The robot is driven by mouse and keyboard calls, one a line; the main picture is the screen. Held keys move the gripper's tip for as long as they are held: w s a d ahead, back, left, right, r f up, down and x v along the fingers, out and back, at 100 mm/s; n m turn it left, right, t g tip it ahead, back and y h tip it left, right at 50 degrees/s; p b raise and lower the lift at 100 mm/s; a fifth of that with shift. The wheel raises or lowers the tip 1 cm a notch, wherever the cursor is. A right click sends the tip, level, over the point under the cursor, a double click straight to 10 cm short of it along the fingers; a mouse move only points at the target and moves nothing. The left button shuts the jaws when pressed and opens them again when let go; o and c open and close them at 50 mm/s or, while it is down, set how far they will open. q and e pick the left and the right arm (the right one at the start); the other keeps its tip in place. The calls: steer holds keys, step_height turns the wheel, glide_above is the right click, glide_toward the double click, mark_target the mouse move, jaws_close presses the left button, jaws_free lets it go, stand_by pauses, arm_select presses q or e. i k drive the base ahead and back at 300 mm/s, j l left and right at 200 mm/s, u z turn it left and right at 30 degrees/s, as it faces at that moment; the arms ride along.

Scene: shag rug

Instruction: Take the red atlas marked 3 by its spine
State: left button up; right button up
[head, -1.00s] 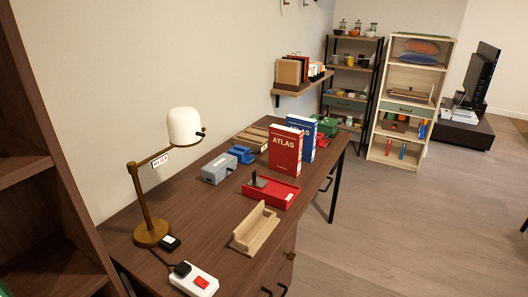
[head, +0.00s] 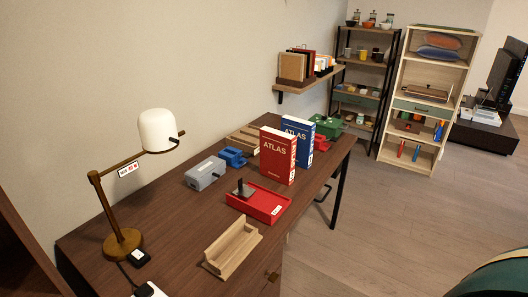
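The red atlas (head: 277,156) stands upright on the brown desk, behind a red tray. Its front cover reads ATLAS and faces me; its spine, with a white label too small to read surely, is on the right side. A blue atlas (head: 305,138) stands upright just behind and to the right of it. Neither of my grippers shows in the head view.
On the desk (head: 165,215) are a red tray (head: 270,207), a wooden holder (head: 232,247), a grey box (head: 205,172) and a lamp (head: 122,242). A wall shelf (head: 318,80) hangs above. Floor to the desk's right is clear; a dark rounded object (head: 495,277) fills the lower right corner.

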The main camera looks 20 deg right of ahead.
mark_target(277, 147)
steer(key=i+l+u, duration=0.25)
steer(key=l, duration=0.8)
steer(key=l+u, duration=0.3)
steer(key=l, duration=2.85)
steer(key=i+u, duration=0.05)
